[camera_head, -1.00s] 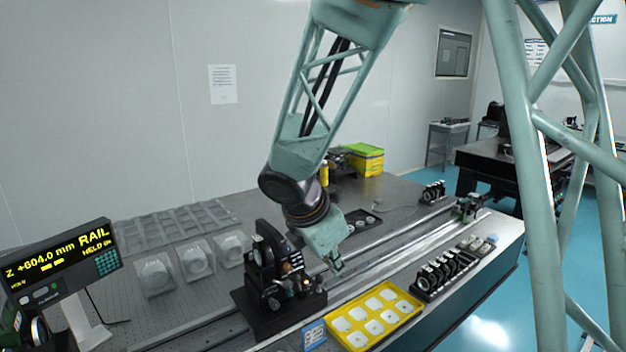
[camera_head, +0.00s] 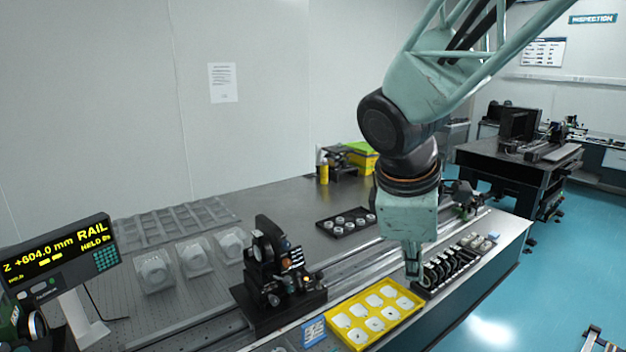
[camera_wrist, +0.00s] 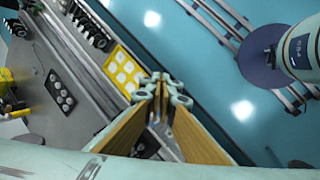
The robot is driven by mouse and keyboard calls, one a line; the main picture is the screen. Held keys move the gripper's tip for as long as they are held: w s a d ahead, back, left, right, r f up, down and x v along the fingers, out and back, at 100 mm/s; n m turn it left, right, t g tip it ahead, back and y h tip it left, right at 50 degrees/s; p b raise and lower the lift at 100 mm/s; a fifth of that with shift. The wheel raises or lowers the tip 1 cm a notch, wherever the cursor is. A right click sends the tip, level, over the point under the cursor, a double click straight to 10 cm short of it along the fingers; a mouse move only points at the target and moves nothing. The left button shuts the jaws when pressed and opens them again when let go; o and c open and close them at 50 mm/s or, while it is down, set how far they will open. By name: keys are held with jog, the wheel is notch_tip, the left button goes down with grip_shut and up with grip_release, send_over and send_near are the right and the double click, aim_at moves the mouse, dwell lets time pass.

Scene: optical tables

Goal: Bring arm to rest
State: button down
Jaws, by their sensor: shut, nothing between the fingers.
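My gripper (camera_head: 414,274) hangs from my pale green arm, pointing down in the head view. It is above the front part of the optical table (camera_head: 290,205), near the right end of the yellow tray (camera_head: 362,333) and the row of black mounted optics (camera_head: 452,268). In the wrist view my gripper (camera_wrist: 163,92) has its fingertips together with nothing between them. The yellow tray (camera_wrist: 108,66) shows beyond them, to the upper left. Whether the fingertips clear the black mounts in height is hard to tell.
A black optic mount assembly (camera_head: 274,265) stands on the rail left of the yellow tray. A display (camera_head: 58,262) stands at far left. A black tray of round parts (camera_head: 346,222) lies behind the rail. Open blue floor (camera_head: 560,260) is at right.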

jog(key=s+r+m+y+b, duration=0.1)
jog(key=s+m, duration=0.6)
jog(key=s, duration=0.6)
jog(key=s+d+r+m+y+b, duration=0.1)
jog(key=s+m+y+b, duration=0.1)
jog(key=s+m, duration=0.5)
jog(key=s, duration=0.6)
jog(key=shift+s+d+r, duration=0.15)
jog(key=shift+d+r, duration=0.05)
jog(key=shift+d, duration=0.05)
